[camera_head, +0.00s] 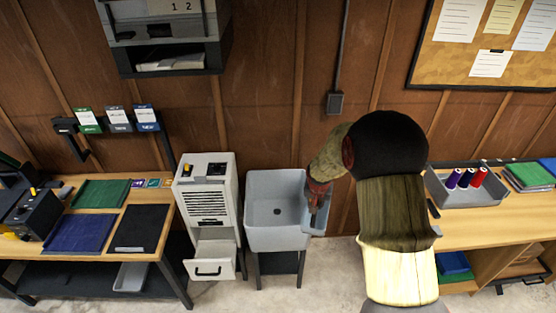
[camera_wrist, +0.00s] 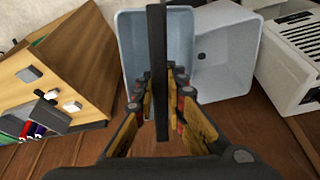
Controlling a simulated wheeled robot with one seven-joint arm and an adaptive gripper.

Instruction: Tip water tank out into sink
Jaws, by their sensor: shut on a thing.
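My gripper (camera_head: 318,190) is shut on the dark handle bar of the water tank (camera_head: 319,222), a light blue-grey open bin. In the wrist view the dark bar runs between my fingers (camera_wrist: 159,88), with the tank (camera_wrist: 135,38) behind it. The tank is beside the right side of the sink (camera_head: 263,188), close to its rim; I cannot tell whether they touch. The sink is a grey-blue basin on dark legs with a dark drain, and it shows next to the tank in the wrist view (camera_wrist: 228,72). Any water in the tank cannot be made out.
A white slatted cabinet (camera_head: 206,205) with an open lower compartment (camera_head: 210,262) stands left of the sink. A wooden workbench (camera_head: 172,230) is further left. A right bench (camera_head: 470,226) holds a grey tray (camera_head: 452,197) with thread spools. A wooden wall stands behind.

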